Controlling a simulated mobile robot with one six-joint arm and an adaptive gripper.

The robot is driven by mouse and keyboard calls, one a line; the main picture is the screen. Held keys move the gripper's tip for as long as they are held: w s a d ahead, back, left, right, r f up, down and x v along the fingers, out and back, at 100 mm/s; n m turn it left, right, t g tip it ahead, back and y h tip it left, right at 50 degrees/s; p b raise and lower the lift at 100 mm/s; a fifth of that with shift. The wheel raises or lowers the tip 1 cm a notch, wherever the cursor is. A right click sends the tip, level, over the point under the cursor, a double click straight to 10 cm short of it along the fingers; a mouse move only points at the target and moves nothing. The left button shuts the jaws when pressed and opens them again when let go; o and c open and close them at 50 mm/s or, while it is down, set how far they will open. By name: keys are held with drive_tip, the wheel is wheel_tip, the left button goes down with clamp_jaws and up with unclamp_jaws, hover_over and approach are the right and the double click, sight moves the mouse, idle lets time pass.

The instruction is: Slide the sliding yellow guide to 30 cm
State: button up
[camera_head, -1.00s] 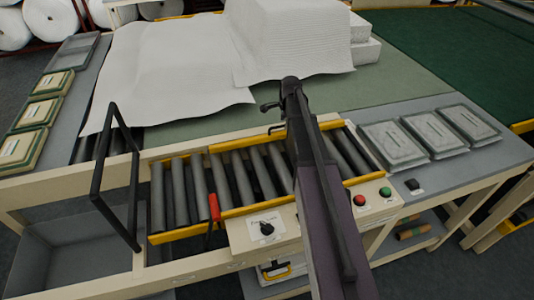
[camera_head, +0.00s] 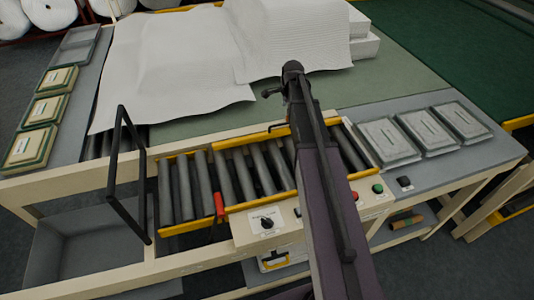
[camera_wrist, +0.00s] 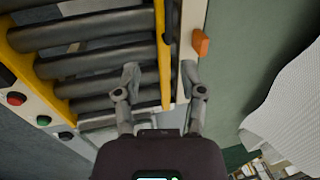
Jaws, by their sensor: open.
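The yellow guide (camera_head: 250,137) is a thin bar along the far side of the roller bed. In the wrist view a yellow bar (camera_wrist: 161,45) runs between my fingers, beside a pale rail. My gripper (camera_wrist: 160,76) is open, one finger on the roller side and the other beyond the rail. I cannot tell whether either finger touches. An orange tab (camera_wrist: 200,42) stands on the rail just ahead of the right finger. No scale reading is legible.
Grey rollers (camera_head: 240,175) lie between yellow edges, with a red piece (camera_head: 219,203) at the near edge. A black frame (camera_head: 118,170) stands at left. A control panel (camera_head: 267,222) with a knob is in front. White sheets (camera_head: 180,65) cover the table behind.

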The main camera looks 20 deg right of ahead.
drive_tip(key=s+a+f+n+g+b, duration=0.1)
drive_tip(key=s+a+n, duration=0.6)
drive_tip(key=s, duration=0.3)
drive_tip(key=s+a+f+n+b, duration=0.1)
drive_tip(key=s+a+n, duration=0.6)
drive_tip(key=s, duration=0.4)
drive_tip(key=shift+a+f+n+g+b, duration=0.25)
drive_tip(key=shift+n+g+b, duration=0.15)
drive_tip(key=shift+n, duration=0.2)
drive_tip(key=shift+w, duration=0.1)
wheel_tip(320, 180, up, 5)
drive_tip(key=m+t+p, duration=0.2)
drive_tip(key=m+p, duration=0.3)
drive_tip(key=m, duration=1)
hover_over(279, 125)
drive_tip(key=s, duration=0.3)
drive_tip(key=shift+w+d, duration=0.1)
drive_tip(key=shift+w, duration=0.1)
drive_tip(key=shift+f, duration=0.1)
drive_tip(key=b+x, duration=1.3)
drive_tip(key=shift+f+b, duration=0.25)
drive_tip(key=shift+b, duration=0.15)
